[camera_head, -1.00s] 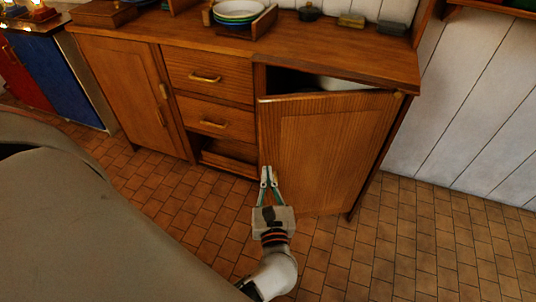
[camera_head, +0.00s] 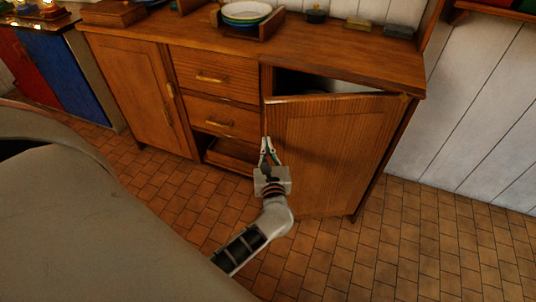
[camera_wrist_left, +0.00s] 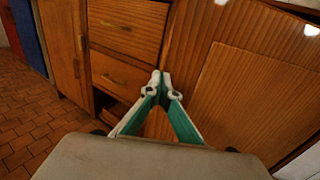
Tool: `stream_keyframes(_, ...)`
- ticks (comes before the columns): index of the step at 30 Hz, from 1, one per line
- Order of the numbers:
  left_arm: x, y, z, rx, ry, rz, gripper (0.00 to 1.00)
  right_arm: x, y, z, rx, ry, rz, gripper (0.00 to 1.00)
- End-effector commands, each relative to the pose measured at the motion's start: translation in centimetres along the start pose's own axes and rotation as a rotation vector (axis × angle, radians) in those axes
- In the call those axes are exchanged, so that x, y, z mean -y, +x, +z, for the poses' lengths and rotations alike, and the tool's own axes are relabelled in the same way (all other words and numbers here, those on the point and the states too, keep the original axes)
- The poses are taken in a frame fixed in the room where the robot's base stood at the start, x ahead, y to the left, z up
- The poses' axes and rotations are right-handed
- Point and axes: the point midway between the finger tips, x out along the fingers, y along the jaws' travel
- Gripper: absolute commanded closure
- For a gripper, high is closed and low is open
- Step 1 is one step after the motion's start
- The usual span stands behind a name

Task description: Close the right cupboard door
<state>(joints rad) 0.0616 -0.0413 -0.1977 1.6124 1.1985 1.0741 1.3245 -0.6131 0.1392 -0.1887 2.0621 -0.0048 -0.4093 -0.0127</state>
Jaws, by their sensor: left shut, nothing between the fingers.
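The right cupboard door (camera_head: 335,155) is wooden and stands ajar, with its hinge side at the right. A dark gap shows above its top edge. In the left wrist view the door (camera_wrist_left: 245,95) fills the right side. My left gripper (camera_head: 267,142) is shut and empty. Its fingertips are at the door's free left edge in the head view; whether they touch it I cannot tell. The fingertips (camera_wrist_left: 160,76) also show in the left wrist view, in front of the door's edge. My right gripper is not in view.
Two drawers (camera_head: 225,75) and a closed left door (camera_head: 128,90) are left of the open door. Plates (camera_head: 246,13) in a wooden holder stand on the counter (camera_head: 340,52). The tiled floor (camera_head: 420,240) in front at the right is clear.

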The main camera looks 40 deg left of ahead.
Motion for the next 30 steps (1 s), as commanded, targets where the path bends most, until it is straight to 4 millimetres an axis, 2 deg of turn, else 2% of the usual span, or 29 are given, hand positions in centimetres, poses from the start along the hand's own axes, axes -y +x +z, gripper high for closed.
stream_keyframes(4, 0.0, 0.9, 0.0, 0.000, 0.000, 0.000, 1.00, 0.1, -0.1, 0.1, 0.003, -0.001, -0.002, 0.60)
stream_keyframes(17, -0.1, 1.4, 0.0, 0.001, 0.002, -0.007, 1.00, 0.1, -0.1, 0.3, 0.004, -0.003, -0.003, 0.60)
stream_keyframes(20, -0.1, 2.9, -0.1, 0.004, 0.007, -0.038, 1.00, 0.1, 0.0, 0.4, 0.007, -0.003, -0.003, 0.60)
stream_keyframes(23, -0.1, 5.4, -0.1, 0.005, 0.008, -0.090, 1.00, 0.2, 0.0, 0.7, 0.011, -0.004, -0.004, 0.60)
stream_keyframes(30, 0.5, 12.3, -0.5, 0.002, 0.011, -0.238, 1.00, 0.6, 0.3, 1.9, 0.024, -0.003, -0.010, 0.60)
